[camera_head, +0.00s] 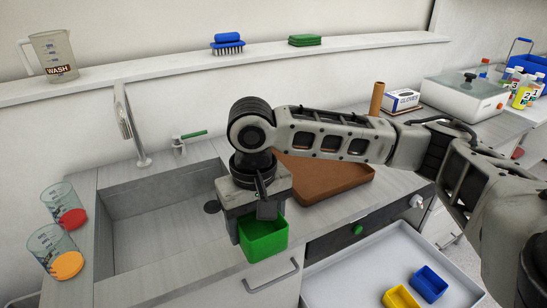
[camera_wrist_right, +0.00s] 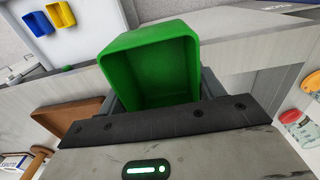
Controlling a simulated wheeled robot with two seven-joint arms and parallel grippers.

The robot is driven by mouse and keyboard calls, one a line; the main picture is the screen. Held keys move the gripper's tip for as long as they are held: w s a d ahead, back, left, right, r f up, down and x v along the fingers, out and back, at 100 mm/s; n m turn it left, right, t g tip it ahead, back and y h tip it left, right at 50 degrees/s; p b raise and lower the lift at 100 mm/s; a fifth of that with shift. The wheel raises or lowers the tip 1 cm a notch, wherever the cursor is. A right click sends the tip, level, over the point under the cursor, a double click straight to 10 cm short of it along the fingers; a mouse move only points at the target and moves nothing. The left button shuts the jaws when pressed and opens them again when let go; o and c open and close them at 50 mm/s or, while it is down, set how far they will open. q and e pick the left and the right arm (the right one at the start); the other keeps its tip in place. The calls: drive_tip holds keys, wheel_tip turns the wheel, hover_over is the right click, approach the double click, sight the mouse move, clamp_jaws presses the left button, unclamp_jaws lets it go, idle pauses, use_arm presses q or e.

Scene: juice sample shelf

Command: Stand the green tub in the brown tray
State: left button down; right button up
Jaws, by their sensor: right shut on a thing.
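The green tub (camera_head: 264,240) is an open box, held by my right gripper (camera_head: 258,216) near the front edge of the sink counter. In the right wrist view, the tub (camera_wrist_right: 150,65) sits between the jaws with its opening facing the camera. The brown tray (camera_head: 325,182) lies on the counter to the right of the gripper, partly hidden behind my right arm. The bare part that shows looks empty. A corner of the tray (camera_wrist_right: 65,122) also shows at the left of the right wrist view. My left gripper is in neither view.
The sink (camera_head: 150,235) opens left of the gripper. Two clear beakers (camera_head: 56,250) with red and orange stand at the far left. A white tray (camera_head: 400,265) with blue and yellow tubs lies lower right. A brown cylinder (camera_head: 376,99) and glove box (camera_head: 402,100) stand behind my arm.

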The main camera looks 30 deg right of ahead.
drive_tip(key=w+d+r+m, duration=0.2)
drive_tip(key=d+r+m, duration=0.1)
drive_tip(key=d+m, duration=0.5)
drive_tip(key=w+d+r+m, duration=0.1)
drive_tip(key=d+r+m, duration=0.1)
drive_tip(key=d+m, duration=0.65)
drive_tip(key=m, duration=0.2)
hover_over(307, 181)
drive_tip(key=f, duration=0.8)
drive_tip(key=shift+s+a+b, duration=0.25)
drive_tip(key=shift+s+b, duration=0.05)
drive_tip(key=shift+s, duration=0.05)
drive_tip(key=shift+w+d+f, duration=0.2)
drive_tip(key=shift+f, duration=0.25)
drive_tip(key=shift+w+d+f, duration=0.15)
drive_tip(key=shift+f, duration=0.3)
drive_tip(key=shift+f+p, duration=0.35)
drive_tip(key=shift+f, duration=0.95)
